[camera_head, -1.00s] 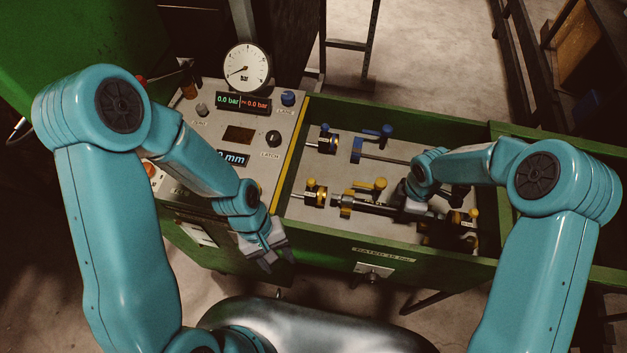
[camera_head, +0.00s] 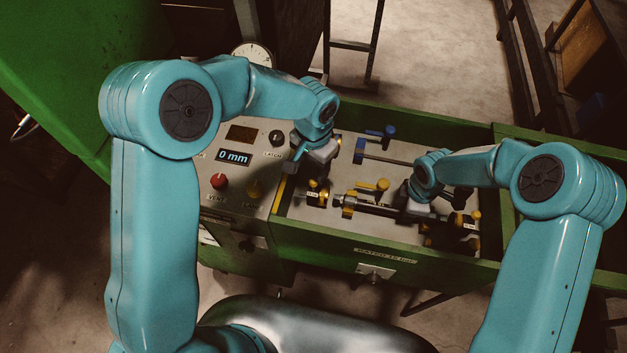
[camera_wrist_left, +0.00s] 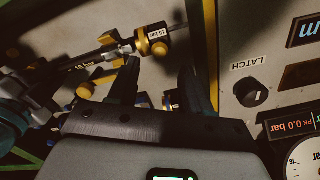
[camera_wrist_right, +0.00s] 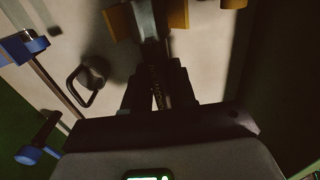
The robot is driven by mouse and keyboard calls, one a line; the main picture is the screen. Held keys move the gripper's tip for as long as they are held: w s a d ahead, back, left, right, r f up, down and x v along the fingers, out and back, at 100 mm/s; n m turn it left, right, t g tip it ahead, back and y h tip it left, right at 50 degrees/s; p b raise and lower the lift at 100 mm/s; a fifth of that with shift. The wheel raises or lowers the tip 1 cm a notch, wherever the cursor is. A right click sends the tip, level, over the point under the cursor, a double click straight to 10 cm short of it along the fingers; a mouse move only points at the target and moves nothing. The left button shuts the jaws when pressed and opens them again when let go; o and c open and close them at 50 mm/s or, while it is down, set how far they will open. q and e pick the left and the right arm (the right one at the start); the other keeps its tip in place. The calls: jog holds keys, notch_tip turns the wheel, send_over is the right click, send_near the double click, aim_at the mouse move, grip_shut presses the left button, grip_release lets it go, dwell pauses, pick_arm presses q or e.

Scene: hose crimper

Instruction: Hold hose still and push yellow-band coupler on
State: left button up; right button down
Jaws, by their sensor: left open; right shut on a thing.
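The yellow-band coupler (camera_head: 317,195) sits at the left end of the tray's front row; it shows in the left wrist view (camera_wrist_left: 154,42), tagged 15 bar. The black hose (camera_head: 380,208) lies to its right, through a yellow clamp (camera_head: 348,204). A small gap seems to part the hose end from the coupler. My right gripper (camera_head: 415,209) is shut on the hose, which shows between its fingers in the right wrist view (camera_wrist_right: 160,92). My left gripper (camera_head: 312,160) is open and empty behind the yellow-band coupler, its fingers (camera_wrist_left: 158,82) apart.
A tagged coupler (camera_wrist_left: 170,99) of the back row shows between my left fingers, partly hidden. A blue-handled clamp (camera_head: 375,142) stands behind the hose. The control panel (camera_head: 226,190) with knobs is at left. The green tray wall (camera_head: 375,250) runs along the front.

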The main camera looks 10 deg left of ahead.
aim_at(313, 180)
pick_arm(q)
notch_tip(313, 180, down, 8)
jog(key=shift+r, duration=0.1)
